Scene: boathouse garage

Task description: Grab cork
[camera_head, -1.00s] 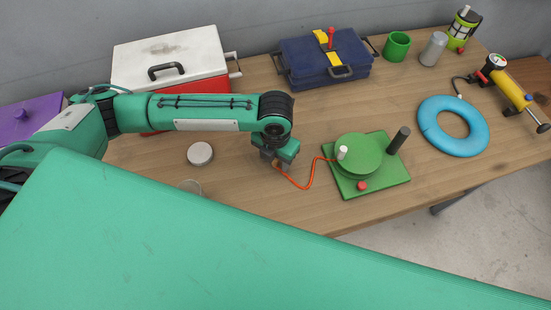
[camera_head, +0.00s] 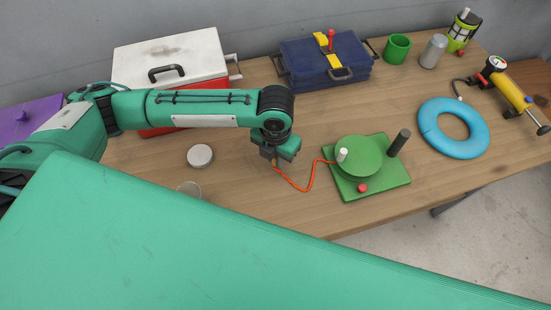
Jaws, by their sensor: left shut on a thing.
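My left gripper (camera_head: 273,160) is left of the green reel (camera_head: 360,156), low over the wooden table. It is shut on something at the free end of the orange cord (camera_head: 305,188). The cord runs from the reel's white peg (camera_head: 342,155) in a loose bend to the gripper. The cork itself cannot be made out; the wrist and fingers hide what is gripped. My right gripper is not in view.
A jar lid (camera_head: 200,156) and a clear glass jar (camera_head: 190,188) are left of the gripper. A white-and-red cooler (camera_head: 170,55), blue toolbox (camera_head: 300,60) and green mug (camera_head: 397,48) stand behind. A blue ring (camera_head: 425,118) lies right. My green body part covers the front.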

